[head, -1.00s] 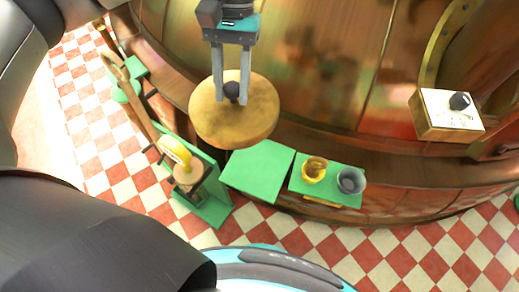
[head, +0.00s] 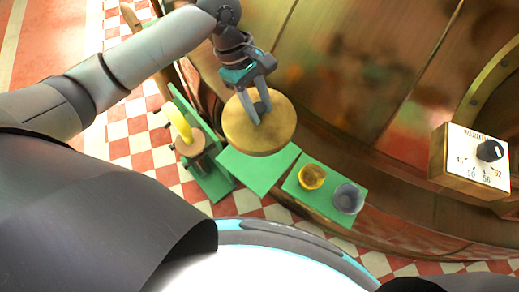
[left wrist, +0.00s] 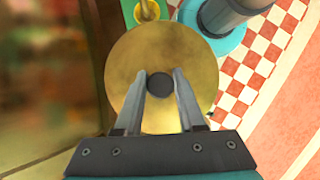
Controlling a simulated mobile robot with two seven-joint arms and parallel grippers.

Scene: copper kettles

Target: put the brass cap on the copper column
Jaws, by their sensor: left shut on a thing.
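The brass cap (head: 236,133) is a wide, round golden disc with a dark knob in its middle. My left gripper (head: 260,108) is shut on that knob and holds the cap above a green plate. In the left wrist view the fingers (left wrist: 160,86) close on the knob from both sides, and the cap (left wrist: 170,45) fills the middle. I cannot pick out the copper column for sure. The cap covers whatever is directly under it. My right gripper is not in view.
The big copper kettle (head: 350,65) curves behind and to the right. The green plate (head: 258,172) lies beside a green tray (head: 313,198) with a yellow bowl (head: 312,176) and a grey bowl (head: 348,198). A dial box (head: 462,160) is at right. A green stand (head: 213,183) is at left.

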